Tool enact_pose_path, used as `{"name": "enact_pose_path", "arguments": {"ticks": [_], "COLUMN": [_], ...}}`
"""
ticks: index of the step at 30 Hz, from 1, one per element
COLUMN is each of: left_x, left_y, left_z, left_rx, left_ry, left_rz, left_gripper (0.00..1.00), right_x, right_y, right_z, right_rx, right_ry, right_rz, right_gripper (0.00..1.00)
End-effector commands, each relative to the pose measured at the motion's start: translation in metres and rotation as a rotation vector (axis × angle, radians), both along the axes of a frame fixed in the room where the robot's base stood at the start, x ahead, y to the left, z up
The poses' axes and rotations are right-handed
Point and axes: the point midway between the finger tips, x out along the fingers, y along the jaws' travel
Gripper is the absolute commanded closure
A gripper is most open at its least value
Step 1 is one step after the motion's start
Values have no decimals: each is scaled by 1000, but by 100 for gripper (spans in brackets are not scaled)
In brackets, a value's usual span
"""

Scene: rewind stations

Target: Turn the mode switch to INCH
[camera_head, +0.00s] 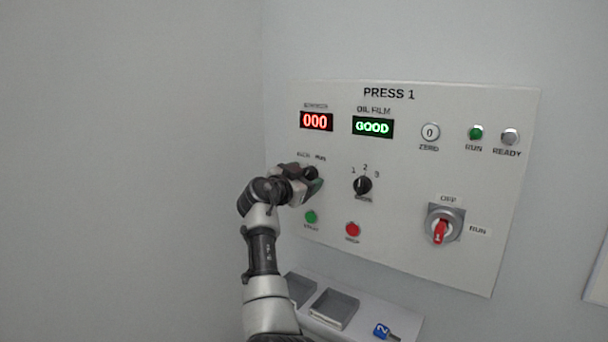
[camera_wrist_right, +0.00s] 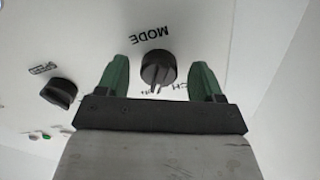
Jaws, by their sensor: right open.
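The mode switch (camera_wrist_right: 158,70) is a round black knob with a raised grip bar, below the word MODE, which appears upside down in the right wrist view. The bar runs towards the gripper and slightly left; the position lettering beside it is partly hidden. In the head view the knob (camera_head: 310,173) is partly covered by my gripper, under small INCH and RUN labels. My right gripper (camera_wrist_right: 160,77) is open, its green fingers on either side of the knob with gaps visible. It also shows in the head view (camera_head: 312,184). My left gripper is not in view.
The PRESS 1 panel (camera_head: 400,250) also holds a black 1-2-3 selector (camera_head: 362,185), green (camera_head: 311,217) and red (camera_head: 352,229) buttons, a ZERO button (camera_head: 430,132) and a red-handled OFF/RUN switch (camera_head: 440,231). Below, a shelf has grey trays (camera_head: 335,309) and a blue-tagged key (camera_head: 382,331).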

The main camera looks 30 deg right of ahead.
Motion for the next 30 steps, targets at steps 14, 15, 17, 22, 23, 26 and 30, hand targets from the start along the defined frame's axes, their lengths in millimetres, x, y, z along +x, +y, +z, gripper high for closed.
{"name": "enact_pose_path", "arguments": {"ticks": [14, 15, 17, 22, 23, 26, 30], "left_x": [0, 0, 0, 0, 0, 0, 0], "left_y": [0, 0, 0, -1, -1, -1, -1], "left_z": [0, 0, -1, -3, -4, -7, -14], "left_rx": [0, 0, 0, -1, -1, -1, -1], "left_ry": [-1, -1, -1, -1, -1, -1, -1], "left_rz": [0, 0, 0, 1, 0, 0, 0], "left_gripper": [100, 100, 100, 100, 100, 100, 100], "right_x": [0, 0, 0, 0, 0, -1, -1], "right_y": [0, 0, 0, 0, 0, 0, 0], "right_z": [0, 0, 0, -1, -1, -2, -2], "right_rx": [0, 0, 0, -9, -13, -29, -63], "right_ry": [0, 0, 1, 22, 29, 67, 148], "right_rz": [0, 0, 0, -1, -1, -1, -2], "right_gripper": [80, 82, 82, 82, 82, 82, 82]}}
